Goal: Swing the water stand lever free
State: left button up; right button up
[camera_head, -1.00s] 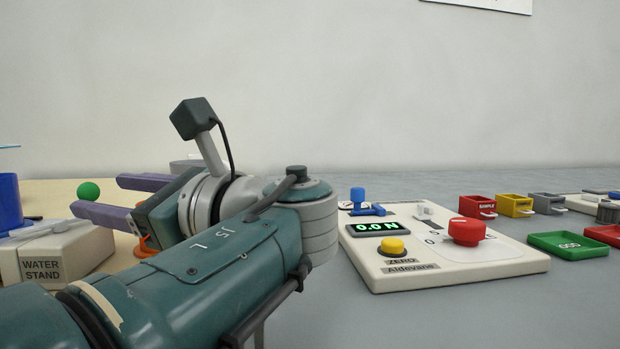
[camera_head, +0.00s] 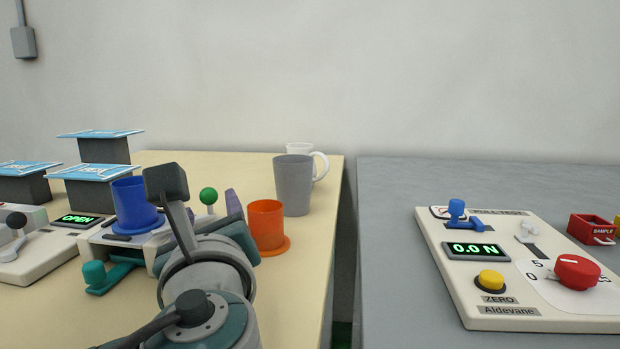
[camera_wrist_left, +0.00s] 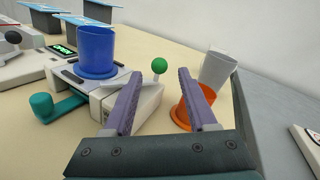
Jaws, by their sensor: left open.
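The water stand (camera_wrist_left: 117,101) is a pale box with a blue cup (camera_head: 135,207) on its top. Its green ball knob (camera_head: 208,196) stands up on the stand's right side. The knob also shows in the left wrist view (camera_wrist_left: 159,66), on a short stem. My left gripper (camera_wrist_left: 160,74) is open, with its two purple fingers pointing at the stand. In the left wrist view the knob appears between the fingertips, apart from both; I cannot tell its depth. In the head view my left wrist hides much of the stand. My right gripper is not in view.
A teal handle (camera_head: 97,276) sticks out at the stand's front left. An orange cup (camera_head: 267,226) and grey cup (camera_head: 293,186) stand right of the gripper. A box with an OPEN display (camera_head: 80,218) is at left.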

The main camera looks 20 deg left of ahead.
aim_at(209, 189)
pick_arm(q)
jog(key=b+x, duration=0.1)
jog(key=x, duration=0.7)
jog(key=shift+w+a+b, duration=0.1)
jog(key=shift+b, duration=0.3)
jog(key=shift+c, duration=0.3)
grip_shut()
